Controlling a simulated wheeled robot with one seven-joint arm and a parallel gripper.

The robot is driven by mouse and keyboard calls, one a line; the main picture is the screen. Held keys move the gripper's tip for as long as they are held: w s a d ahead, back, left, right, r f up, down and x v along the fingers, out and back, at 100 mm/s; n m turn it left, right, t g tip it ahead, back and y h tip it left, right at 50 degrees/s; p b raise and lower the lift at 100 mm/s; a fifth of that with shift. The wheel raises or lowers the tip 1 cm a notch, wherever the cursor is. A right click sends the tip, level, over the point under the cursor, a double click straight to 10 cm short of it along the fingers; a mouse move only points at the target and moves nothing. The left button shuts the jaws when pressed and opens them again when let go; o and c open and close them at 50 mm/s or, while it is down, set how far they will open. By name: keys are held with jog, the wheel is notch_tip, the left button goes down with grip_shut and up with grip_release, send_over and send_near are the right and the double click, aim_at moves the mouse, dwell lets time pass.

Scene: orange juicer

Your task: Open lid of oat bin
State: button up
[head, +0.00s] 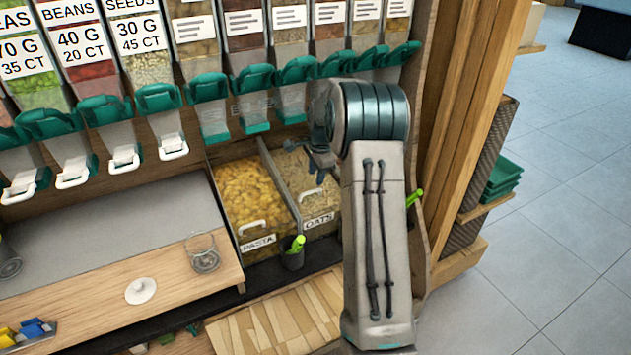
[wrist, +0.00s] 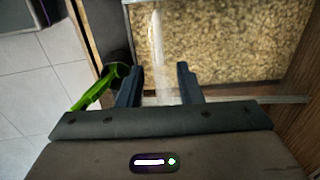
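The oat bin (head: 319,222) stands right of the pasta bin in the head view, labelled OATS. Oats (head: 296,170) show in it, seemingly through a clear lid. A white handle (head: 311,194) is at its front, above the label. My gripper (head: 322,162) is over the oat bin, just behind the handle in the picture; my arm hides the bin's right part. In the wrist view, my gripper (wrist: 159,86) has its two fingers apart at the edge of the oat bin (wrist: 215,45). A pale, blurred strip (wrist: 156,38) runs between the fingers; I cannot tell whether they touch it.
The pasta bin (head: 250,190) adjoins on the left. A green-handled scoop (head: 297,243) stands in a dark holder before the bins. Another green handle (head: 415,197) shows right of my arm. A wooden post (head: 470,110) rises at right.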

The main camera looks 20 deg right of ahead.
jog(key=shift+s+r, duration=0.15)
jog(key=shift+r, duration=0.7)
